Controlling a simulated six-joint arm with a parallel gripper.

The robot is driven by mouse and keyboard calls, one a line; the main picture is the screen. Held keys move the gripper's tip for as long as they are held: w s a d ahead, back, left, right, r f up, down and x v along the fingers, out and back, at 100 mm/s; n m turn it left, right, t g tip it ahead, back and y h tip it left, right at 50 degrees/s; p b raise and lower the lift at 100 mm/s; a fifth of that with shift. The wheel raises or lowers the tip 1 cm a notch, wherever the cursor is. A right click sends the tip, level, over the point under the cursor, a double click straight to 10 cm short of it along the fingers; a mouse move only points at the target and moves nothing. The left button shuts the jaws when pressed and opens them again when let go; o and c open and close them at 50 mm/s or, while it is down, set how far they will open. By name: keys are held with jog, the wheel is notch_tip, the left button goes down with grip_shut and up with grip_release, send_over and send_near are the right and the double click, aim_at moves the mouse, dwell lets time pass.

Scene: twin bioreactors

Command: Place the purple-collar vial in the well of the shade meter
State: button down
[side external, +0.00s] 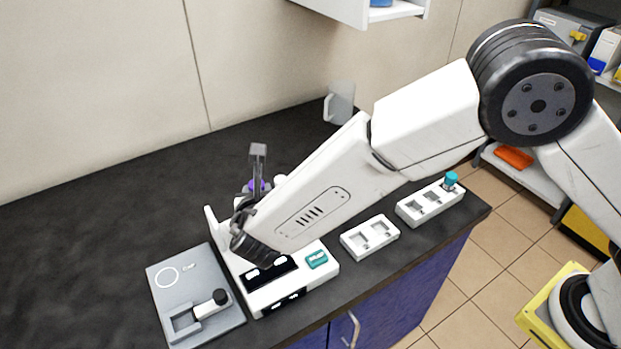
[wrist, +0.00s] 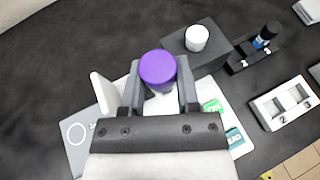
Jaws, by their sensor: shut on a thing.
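The purple-collar vial (wrist: 158,68) shows in the wrist view as a round purple top between the two grey fingers of my gripper (wrist: 158,85). My gripper is shut on it.
A grey plate (side external: 178,285) with a ring mark and black knob lies to the left. A dark block (wrist: 222,50) with a white-topped item (wrist: 196,38) is near the gripper. White racks (side external: 370,237) stand right, one holding a teal-capped vial (side external: 451,180). The counter's left is clear.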

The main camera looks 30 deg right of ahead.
jog(key=w+f, duration=0.1)
jog(key=w+a+f, duration=0.1)
jog(key=f, duration=0.1)
jog(key=w+a+f, duration=0.1)
jog(key=w+f, duration=0.1)
jog(key=shift+w+f, duration=0.1)
jog(key=shift+f, duration=0.15)
jog(key=shift+w+a+f, duration=0.1)
jog(key=shift+w+f, duration=0.05)
jog(key=shift+f, duration=1.65)
jog(key=shift+f, duration=0.1)
jog(key=c, duration=0.6)
grip_release()
